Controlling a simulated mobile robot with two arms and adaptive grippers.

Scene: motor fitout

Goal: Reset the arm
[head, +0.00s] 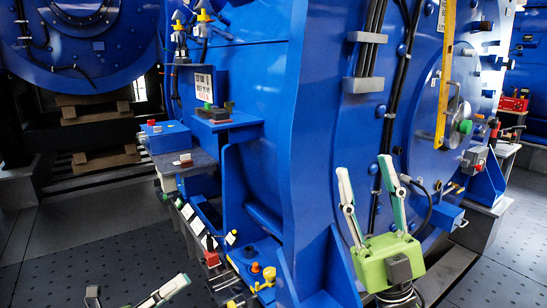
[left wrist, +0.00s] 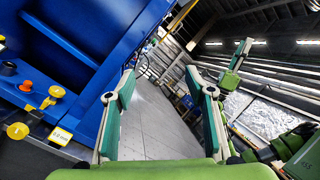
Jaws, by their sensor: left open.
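My left gripper (head: 128,296) shows only in part at the bottom edge of the head view, with its fingers apart. In the left wrist view its two green-padded fingers (left wrist: 160,76) are spread with nothing between them. My right gripper (head: 364,168) is raised in front of the blue motor housing (head: 330,90) in the head view. Its green body is at the bottom, its two fingers point up and stand apart, and it is empty. My right arm also shows in the left wrist view. Whether the right gripper touches the housing cannot be told.
A blue box with a red button (head: 165,137) sits on a ledge left of the housing. Yellow and orange knobs (head: 268,273) are low on the housing, close to the left gripper. A yellow bar (head: 444,75) stands upright at right. Dark floor (head: 85,245) is open at left.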

